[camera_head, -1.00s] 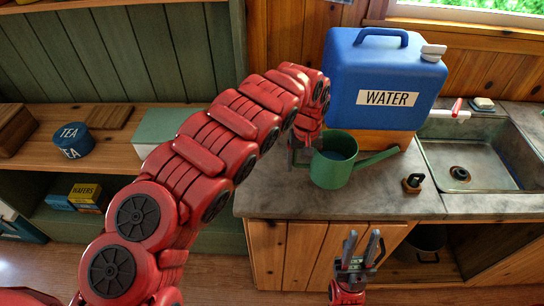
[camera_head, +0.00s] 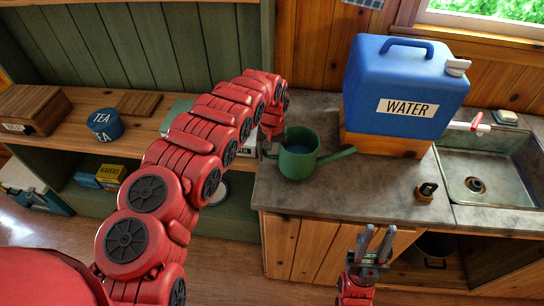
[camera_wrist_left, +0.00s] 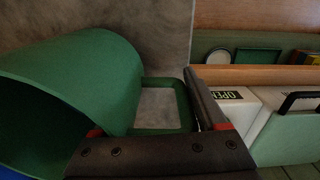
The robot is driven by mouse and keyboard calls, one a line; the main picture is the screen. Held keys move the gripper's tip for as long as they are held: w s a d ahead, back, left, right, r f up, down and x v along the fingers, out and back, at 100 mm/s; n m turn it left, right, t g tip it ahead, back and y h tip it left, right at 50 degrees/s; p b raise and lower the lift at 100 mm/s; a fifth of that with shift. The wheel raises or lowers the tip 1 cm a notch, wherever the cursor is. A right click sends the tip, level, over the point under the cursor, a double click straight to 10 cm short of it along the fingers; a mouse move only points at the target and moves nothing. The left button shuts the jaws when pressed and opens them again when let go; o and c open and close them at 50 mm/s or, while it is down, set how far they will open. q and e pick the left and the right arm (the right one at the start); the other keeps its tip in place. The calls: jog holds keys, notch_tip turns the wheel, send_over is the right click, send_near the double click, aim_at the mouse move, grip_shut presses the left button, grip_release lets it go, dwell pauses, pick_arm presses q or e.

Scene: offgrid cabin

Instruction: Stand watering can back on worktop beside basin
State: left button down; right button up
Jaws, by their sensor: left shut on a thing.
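The green watering can (camera_head: 299,163) is upright over the left part of the grey worktop (camera_head: 335,193), its spout pointing right. I cannot tell whether its base touches the worktop. My left gripper (camera_head: 270,145) is at the can's left side, shut on its handle; in the left wrist view the can body (camera_wrist_left: 75,75) fills the left and the square handle (camera_wrist_left: 160,131) lies by the fingers. The metal basin (camera_head: 505,153) is at the far right, well apart from the can. My right gripper (camera_head: 370,245) is open and empty in front of the cabinet.
A blue water container (camera_head: 400,75) stands on a wooden block (camera_head: 390,146) behind the can. A small dark-topped wooden item (camera_head: 426,191) sits near the basin. The worktop between can and basin is mostly clear. Shelves with a tea tin (camera_head: 104,125) are at left.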

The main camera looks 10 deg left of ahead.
pick_arm(q)
jog(key=shift+f+p, duration=0.45)
jog(key=shift+f, duration=0.5)
jog(key=shift+f, duration=0.2)
grip_release()
jog(key=shift+r, duration=0.2)
